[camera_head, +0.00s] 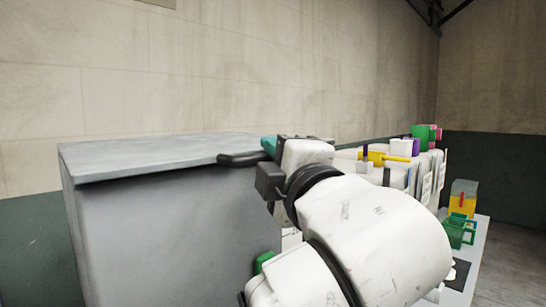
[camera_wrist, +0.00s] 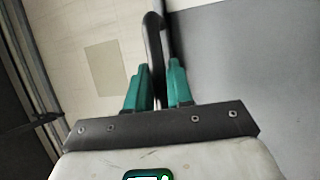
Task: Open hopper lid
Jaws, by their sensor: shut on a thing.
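The grey hopper (camera_head: 165,235) stands at the left in the head view. Its flat lid (camera_head: 150,152) lies across the top, with no clear gap under its front edge. A black bar handle (camera_head: 238,159) sticks out at the lid's right side. My gripper (camera_head: 268,146), with teal fingers, is at this handle and partly hidden behind my wrist. In the wrist view, the fingers of my gripper (camera_wrist: 158,88) are shut on the handle (camera_wrist: 153,40), one on each side. A grey face (camera_wrist: 260,70), lid or hopper, fills the right there.
Behind my arm at the right is a white bench (camera_head: 478,262) with a green crate (camera_head: 458,232), a yellow container (camera_head: 463,198) and several coloured blocks. A pale wall (camera_head: 250,70) stands behind the hopper. The space above the lid looks free.

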